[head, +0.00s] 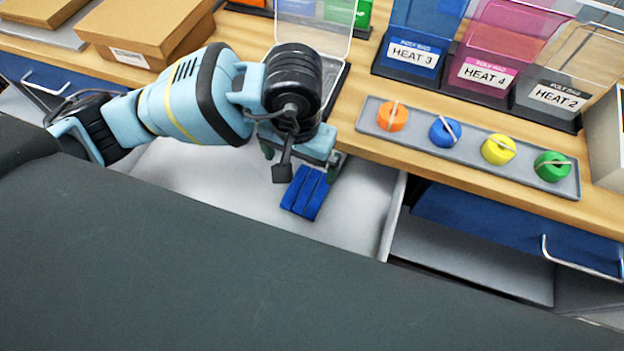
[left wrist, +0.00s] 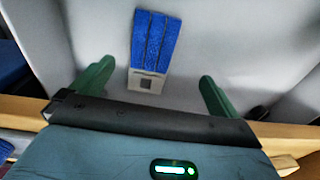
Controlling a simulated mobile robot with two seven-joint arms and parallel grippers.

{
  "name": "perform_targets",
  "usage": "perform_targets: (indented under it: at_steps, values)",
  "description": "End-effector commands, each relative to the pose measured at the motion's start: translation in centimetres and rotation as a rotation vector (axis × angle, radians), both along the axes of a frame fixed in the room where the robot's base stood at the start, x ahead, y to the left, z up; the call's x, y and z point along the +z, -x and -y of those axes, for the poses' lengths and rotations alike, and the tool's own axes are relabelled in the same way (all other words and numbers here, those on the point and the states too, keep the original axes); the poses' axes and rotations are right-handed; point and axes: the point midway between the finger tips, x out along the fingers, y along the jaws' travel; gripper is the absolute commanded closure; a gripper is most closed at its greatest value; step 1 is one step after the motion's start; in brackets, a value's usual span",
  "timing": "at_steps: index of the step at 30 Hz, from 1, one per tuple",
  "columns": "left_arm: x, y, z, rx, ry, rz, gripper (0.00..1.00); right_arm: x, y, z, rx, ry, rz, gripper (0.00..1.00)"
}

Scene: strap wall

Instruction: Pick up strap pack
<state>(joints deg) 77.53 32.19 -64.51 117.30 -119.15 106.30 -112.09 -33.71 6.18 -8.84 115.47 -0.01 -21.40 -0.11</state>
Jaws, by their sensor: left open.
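The strap pack (head: 306,192) is a bundle of blue straps lying in the open grey drawer (head: 352,215). In the left wrist view the strap pack (left wrist: 155,42) shows a light grey end with a small square on it, toward the gripper. My left gripper (head: 298,165) is above the drawer, over the far end of the pack. How high the fingers are above the pack is hard to tell. My right gripper is not in view.
The drawer's right wall (head: 393,217) stands close by. On the wooden counter are a grey tray (head: 470,148) with coloured rolls, labelled bins such as HEAT 3 (head: 413,57), and cardboard boxes (head: 145,30). The drawer floor around the pack is bare.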

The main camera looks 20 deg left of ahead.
Motion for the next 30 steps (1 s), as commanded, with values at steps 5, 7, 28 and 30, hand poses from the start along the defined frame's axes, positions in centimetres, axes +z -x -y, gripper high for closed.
perform_targets:
  at_steps: [5,7,28,30]
  values:
    - [-2.6,0.8,0.2,-0.001,0.008,-0.036,0.0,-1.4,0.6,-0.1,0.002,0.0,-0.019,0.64]
    - [-2.5,0.8,0.3,-0.001,0.009,-0.036,0.0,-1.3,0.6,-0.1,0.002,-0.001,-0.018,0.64]
    - [-7.1,1.0,0.8,0.002,0.011,-0.041,0.0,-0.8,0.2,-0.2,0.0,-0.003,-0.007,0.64]
    - [-8.1,1.0,1.0,0.001,0.011,-0.041,0.0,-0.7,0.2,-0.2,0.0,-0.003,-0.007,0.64]
